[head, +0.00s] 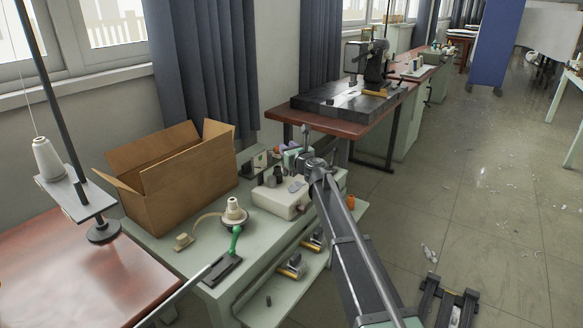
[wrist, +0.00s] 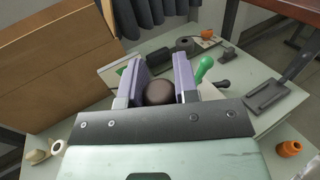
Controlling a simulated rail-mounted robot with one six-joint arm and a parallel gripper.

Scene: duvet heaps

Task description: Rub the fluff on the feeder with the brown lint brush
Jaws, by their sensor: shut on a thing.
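My gripper (wrist: 160,80) has its purple fingers closed on a dark brown rounded thing, which I take for the brown lint brush (wrist: 159,93); only its rounded end shows. In the head view my gripper (head: 290,157) is above the far part of the pale green bench, past a white block-shaped unit (head: 278,202). Small dark and grey pieces sit on that unit. I cannot tell for sure which thing is the feeder. No fluff can be made out on the bench things.
An open cardboard box (head: 180,180) stands left of my gripper. A cream cone (head: 233,212) and a green-handled tool (head: 236,243) are near the front. An orange spool (wrist: 289,148) lies at the right. A red-topped table (head: 345,130) stands beyond.

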